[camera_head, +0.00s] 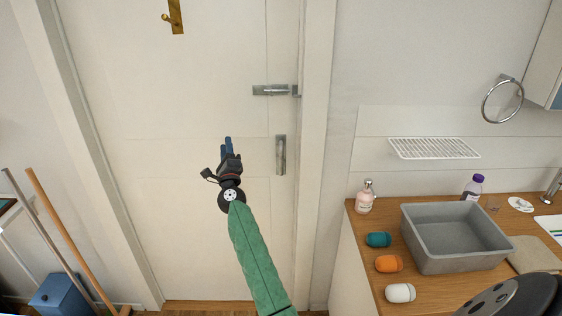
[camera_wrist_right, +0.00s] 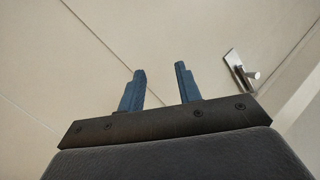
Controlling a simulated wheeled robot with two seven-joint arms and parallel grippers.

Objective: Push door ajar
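The cream door (camera_head: 190,230) fills the left and middle of the head view and looks flush with its frame; I cannot tell whether it is latched. My right gripper (camera_head: 228,141) is in front of the door, left of the lower plate. In the wrist view its two blue fingers (camera_wrist_right: 160,72) stand apart with nothing between them. The door panel (camera_wrist_right: 95,75) is behind them, with metal door hardware (camera_wrist_right: 240,72) to their right. Any contact is unclear. My left gripper is out of view.
A wooden counter (camera_head: 365,245) at right holds a grey basin (camera_head: 455,262), bottles and several small capsule-shaped items. A brass hook (camera_head: 173,17) is high on the door.

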